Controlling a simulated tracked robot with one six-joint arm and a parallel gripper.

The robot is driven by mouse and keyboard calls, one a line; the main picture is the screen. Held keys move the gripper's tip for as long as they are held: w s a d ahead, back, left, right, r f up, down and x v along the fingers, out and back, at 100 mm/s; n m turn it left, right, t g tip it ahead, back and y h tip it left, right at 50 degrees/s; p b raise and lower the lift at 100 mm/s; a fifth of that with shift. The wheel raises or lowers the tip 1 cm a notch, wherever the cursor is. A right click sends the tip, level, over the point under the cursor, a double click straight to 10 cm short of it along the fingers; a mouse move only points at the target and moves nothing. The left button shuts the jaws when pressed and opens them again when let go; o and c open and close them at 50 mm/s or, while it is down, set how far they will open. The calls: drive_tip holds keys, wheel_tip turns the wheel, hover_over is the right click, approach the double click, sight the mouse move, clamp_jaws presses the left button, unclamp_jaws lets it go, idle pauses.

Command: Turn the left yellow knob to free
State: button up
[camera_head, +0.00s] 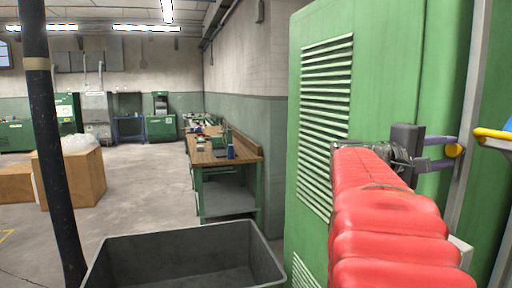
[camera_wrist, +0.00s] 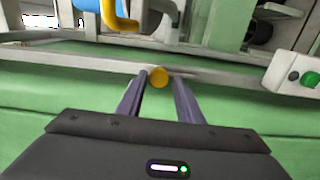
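A small round yellow knob (camera_head: 454,150) shows at the right of the head view, by the upright edge of the green machine. It also shows in the wrist view (camera_wrist: 159,77), on or just in front of the pale rail. My gripper (camera_head: 446,152) points at it from the left, at the end of my red-sleeved arm. In the wrist view my gripper (camera_wrist: 160,78) has its two purple-grey fingers apart, with the knob between or just beyond the tips. A thin gap seems to show on each side; contact is unclear. I see no second round yellow knob.
A curved yellow bar (camera_wrist: 120,18) sits by a blue part (camera_wrist: 88,5), just beyond the rail. A white box with a green button (camera_wrist: 308,79) is to the right. The green machine (camera_head: 390,70) stands close to my arm. A grey bin (camera_head: 185,260) is in front.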

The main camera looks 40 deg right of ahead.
drive_tip(key=v, duration=1.3)
drive_tip(key=shift+w+f, duration=0.1)
idle(0.3)
drive_tip(key=w+a+f+n+t+y, duration=0.1)
drive_tip(key=w+a+f+t+y, duration=0.2)
drive_tip(key=f, duration=0.5)
drive_tip(key=w+a+f+t+y, duration=0.2)
drive_tip(key=a+f, duration=0.2)
drive_tip(key=f, duration=0.4)
drive_tip(key=w+a+f+n+t+y, duration=0.1)
drive_tip(key=w+a+f+t+y, duration=0.2)
drive_tip(key=f, duration=0.5)
drive_tip(key=w+a+f+n+t+y, duration=0.1)
drive_tip(key=a+f+y, duration=0.2)
drive_tip(key=a, duration=0.7)
drive_tip(key=w+a+f+n+t+y, duration=0.1)
drive_tip(key=a+f, duration=0.3)
drive_tip(key=a, duration=0.7)
drive_tip(key=w+a+f+t+y, duration=0.1)
drive_tip(key=a+f+t+y, duration=0.1)
drive_tip(key=a, duration=0.9)
drive_tip(key=f+y, duration=0.1)
drive_tip(key=y, duration=0.1)
drive_tip(key=shift+w+f+n+t+y, duration=0.2)
drive_tip(key=shift+w+n+t+y, duration=0.1)
drive_tip(key=shift+w+n, duration=0.1)
drive_tip(key=shift+d, duration=0.1)
